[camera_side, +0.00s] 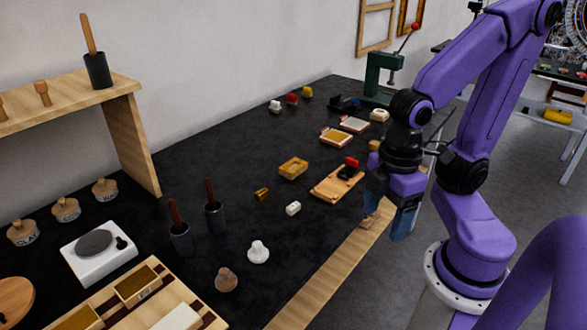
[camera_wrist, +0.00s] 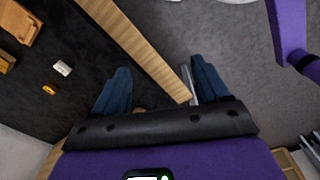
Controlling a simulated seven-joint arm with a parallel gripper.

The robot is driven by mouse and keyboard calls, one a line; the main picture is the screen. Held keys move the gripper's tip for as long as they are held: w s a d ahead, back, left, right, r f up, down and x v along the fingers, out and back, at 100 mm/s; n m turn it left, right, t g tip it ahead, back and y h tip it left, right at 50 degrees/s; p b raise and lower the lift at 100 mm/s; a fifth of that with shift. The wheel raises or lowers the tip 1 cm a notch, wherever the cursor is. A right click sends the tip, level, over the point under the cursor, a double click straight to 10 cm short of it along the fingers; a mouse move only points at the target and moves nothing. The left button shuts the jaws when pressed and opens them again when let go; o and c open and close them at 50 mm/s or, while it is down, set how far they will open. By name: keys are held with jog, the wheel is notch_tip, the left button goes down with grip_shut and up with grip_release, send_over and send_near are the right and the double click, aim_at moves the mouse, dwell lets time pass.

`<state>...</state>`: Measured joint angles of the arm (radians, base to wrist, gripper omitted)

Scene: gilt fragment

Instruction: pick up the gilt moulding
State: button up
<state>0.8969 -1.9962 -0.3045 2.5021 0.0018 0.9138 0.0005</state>
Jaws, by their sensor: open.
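A small gold block (camera_side: 261,194), which looks like the gilt moulding, lies on the black bench mat left of a small white block (camera_side: 293,208). In the wrist view the gold block (camera_wrist: 48,89) is at the left, near the white block (camera_wrist: 62,68), outside my fingers. My gripper (camera_side: 388,212) points down over the bench's wooden front edge, well to the right of the gold block. Its blue fingers (camera_wrist: 161,84) are apart. A small tan patch shows low between them in the wrist view, partly hidden; I cannot tell what it is.
A wooden board (camera_side: 325,190) with a red-and-black item lies left of my gripper. A gold tray (camera_side: 292,169) sits behind the gold block. Dark pots with handles (camera_side: 215,217) and a white knob (camera_side: 258,252) stand nearer the camera. A green press (camera_side: 378,80) stands at the back.

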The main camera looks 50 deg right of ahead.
jog(key=shift+o, duration=0.7)
